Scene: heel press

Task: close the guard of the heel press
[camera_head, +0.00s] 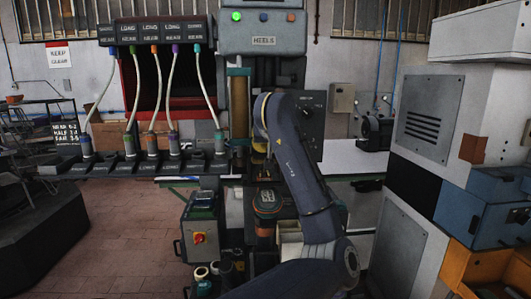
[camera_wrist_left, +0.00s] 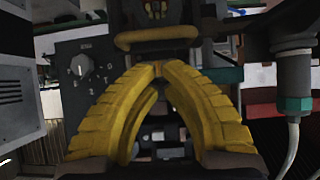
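The heel press (camera_head: 263,41) stands at the centre of the head view, with a "HEELS" label and a lit green lamp. An amber upright panel (camera_head: 239,100) shows below its head; I cannot tell whether it is the guard. My left arm covers much of the press front. My left gripper (camera_wrist_left: 158,68) has its yellow fingers meeting at the tips, with nothing visible between them. A yellow horizontal bar (camera_wrist_left: 157,37) lies just beyond the tips, perhaps the guard's handle; contact is unclear. In the head view the fingers are mostly hidden behind the arm. My right gripper is not in view.
A dark panel with a knob (camera_head: 308,112) is right of the press, also in the wrist view (camera_wrist_left: 82,66). Several labelled hoses hang at the left over a dark rail (camera_head: 100,166). A grey cabinet (camera_head: 432,115) and blue bin (camera_head: 485,205) stand right. Floor is open at lower left.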

